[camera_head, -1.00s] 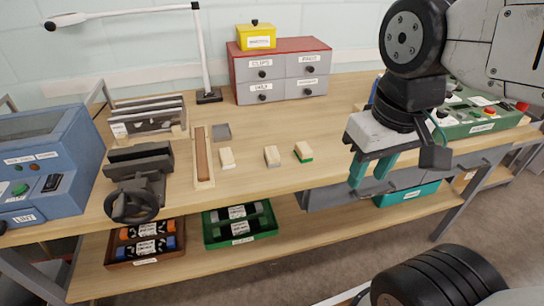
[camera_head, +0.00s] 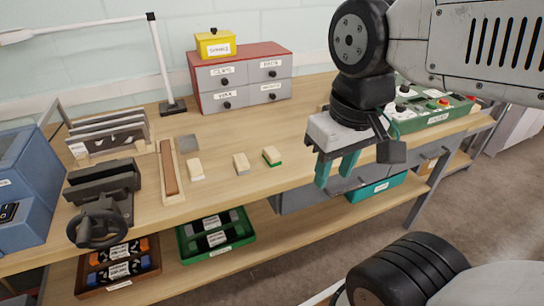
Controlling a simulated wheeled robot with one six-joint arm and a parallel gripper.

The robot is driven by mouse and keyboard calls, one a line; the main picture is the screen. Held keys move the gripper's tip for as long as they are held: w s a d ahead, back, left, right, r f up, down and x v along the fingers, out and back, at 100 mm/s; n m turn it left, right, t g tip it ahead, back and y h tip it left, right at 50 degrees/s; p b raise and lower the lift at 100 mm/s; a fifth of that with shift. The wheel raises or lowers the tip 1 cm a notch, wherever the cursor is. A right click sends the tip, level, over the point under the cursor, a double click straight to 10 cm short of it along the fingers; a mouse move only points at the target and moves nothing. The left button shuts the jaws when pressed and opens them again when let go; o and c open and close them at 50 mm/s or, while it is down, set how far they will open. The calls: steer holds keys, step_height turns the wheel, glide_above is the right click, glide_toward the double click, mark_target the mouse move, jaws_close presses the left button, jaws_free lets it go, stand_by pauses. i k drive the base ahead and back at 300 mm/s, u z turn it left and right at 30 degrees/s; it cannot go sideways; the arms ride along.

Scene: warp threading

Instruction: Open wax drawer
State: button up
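The drawer cabinet (camera_head: 286,52) has a red top and grey fronts, and stands at the back of the bench against the wall. The wax drawer (camera_head: 240,98) is its lower left drawer, with a label reading WAX and a dark round knob (camera_head: 226,105). All its drawers look shut. My gripper (camera_head: 336,176) has two teal fingers spread apart with nothing between them. It hangs over the front edge of the bench, to the right of and nearer than the cabinet, well apart from it.
A yellow box (camera_head: 212,46) sits on the cabinet. Three small blocks (camera_head: 241,163), a wooden strip in a tray (camera_head: 171,172) and a dark vise (camera_head: 100,205) stand on the bench (camera_head: 230,140). A green control box (camera_head: 430,118) is at right. Bench between blocks and cabinet is clear.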

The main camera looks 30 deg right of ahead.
mark_target(223, 100)
steer(key=z, duration=0.05)
steer(key=i, duration=0.85)
steer(key=z, duration=0.1)
